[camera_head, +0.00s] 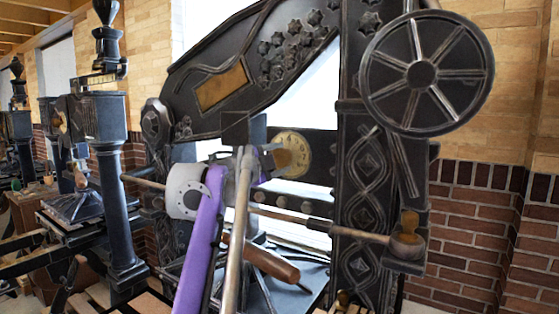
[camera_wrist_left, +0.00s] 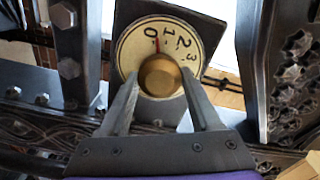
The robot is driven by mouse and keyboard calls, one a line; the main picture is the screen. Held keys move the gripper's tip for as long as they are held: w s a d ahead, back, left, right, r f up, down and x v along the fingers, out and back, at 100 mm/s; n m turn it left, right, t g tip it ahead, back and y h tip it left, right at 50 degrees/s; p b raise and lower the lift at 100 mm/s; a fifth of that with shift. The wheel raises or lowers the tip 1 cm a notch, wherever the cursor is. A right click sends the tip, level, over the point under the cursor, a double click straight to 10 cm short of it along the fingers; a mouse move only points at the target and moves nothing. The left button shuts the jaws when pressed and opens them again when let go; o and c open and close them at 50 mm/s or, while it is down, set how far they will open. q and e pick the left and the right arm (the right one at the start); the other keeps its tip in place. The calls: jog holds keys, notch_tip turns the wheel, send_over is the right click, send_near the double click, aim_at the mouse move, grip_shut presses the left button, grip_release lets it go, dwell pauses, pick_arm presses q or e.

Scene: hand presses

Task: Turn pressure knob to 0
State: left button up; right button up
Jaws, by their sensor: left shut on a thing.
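The pressure knob is a round brass knob (camera_wrist_left: 160,76) in the middle of a cream dial (camera_wrist_left: 130,52) in the left wrist view. The dial reads 0, 1, 2, 3, and a thin red mark stands above the knob, between 0 and 1. My left gripper (camera_wrist_left: 161,84) is shut on the knob, one finger on each side. In the head view the dial (camera_head: 297,167) is on the black press, with the knob (camera_head: 282,158) partly behind my left gripper (camera_head: 268,160). My right gripper is not in view.
The black ornate press frame (camera_head: 360,190) rises around the dial, with a large spoked wheel (camera_head: 421,76) at upper right. A long rod and a wooden handle (camera_head: 270,262) cross near my purple left arm. Another press (camera_head: 105,150) stands at left.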

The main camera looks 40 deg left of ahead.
pick_arm(q)
jog(key=shift+n, duration=0.8)
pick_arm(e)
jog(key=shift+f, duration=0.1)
pick_arm(q)
jog(key=o, duration=1.4)
jog(key=shift+c, duration=0.2)
jog(key=shift+s, duration=0.4)
jog(key=s+d+b, duration=0.1)
jog(key=s+b, duration=0.1)
jog(key=s, duration=0.8)
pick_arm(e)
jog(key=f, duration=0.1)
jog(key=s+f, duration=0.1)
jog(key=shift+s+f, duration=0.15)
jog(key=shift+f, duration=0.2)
